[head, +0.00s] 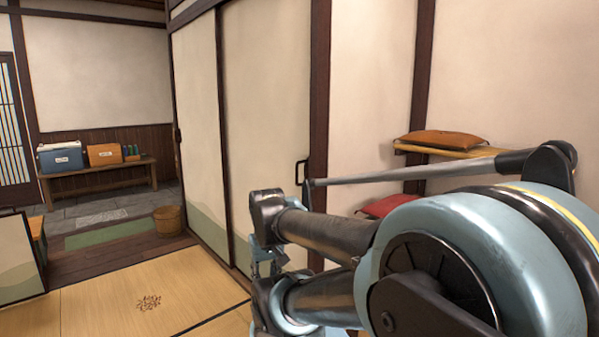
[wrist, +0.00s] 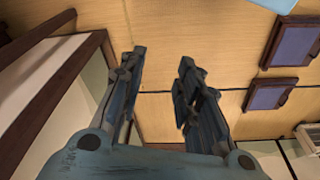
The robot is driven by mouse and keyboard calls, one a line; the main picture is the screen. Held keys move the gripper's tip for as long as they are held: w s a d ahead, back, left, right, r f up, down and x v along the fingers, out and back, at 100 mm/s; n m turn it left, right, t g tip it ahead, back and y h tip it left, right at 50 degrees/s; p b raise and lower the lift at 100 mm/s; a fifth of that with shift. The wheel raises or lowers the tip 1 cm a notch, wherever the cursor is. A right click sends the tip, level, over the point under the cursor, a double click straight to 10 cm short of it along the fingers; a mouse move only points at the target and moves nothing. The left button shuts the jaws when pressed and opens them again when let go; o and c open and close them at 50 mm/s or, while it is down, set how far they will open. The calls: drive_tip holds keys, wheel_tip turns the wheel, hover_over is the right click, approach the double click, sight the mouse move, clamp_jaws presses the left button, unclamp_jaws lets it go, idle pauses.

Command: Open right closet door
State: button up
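The right closet door (head: 265,110) is a pale sliding panel with a green band low down. It stands beside the left panel (head: 197,110), with a dark upright between them. A black handle (head: 301,172) sits near the door's right edge, by a dark post. My gripper (head: 266,258) is in front of the door's lower part, left of and below the handle, partly hidden by my arm. In the wrist view my gripper (wrist: 161,62) has its fingers apart, with only floor visible between them. I cannot tell how far the fingertips are from the door.
Right of the post, an orange cushion (head: 440,142) lies on a wooden shelf (head: 440,152), with a red cushion (head: 388,206) lower down. A wooden bucket (head: 168,220) stands by the left panel. Dark-framed blue squares (wrist: 270,94) show at right.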

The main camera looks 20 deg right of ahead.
drive_tip(key=shift+w, duration=0.1)
drive_tip(key=n+h, duration=1.8)
drive_tip(key=n, duration=0.1)
approach(297, 170)
drive_tip(key=shift+n, duration=0.3)
drive_tip(key=d, duration=0.3)
drive_tip(key=w+d, duration=0.1)
drive_tip(key=d, duration=0.2)
drive_tip(key=w+d, duration=0.1)
drive_tip(key=d, duration=0.3)
drive_tip(key=shift+d, duration=0.1)
clamp_jaws()
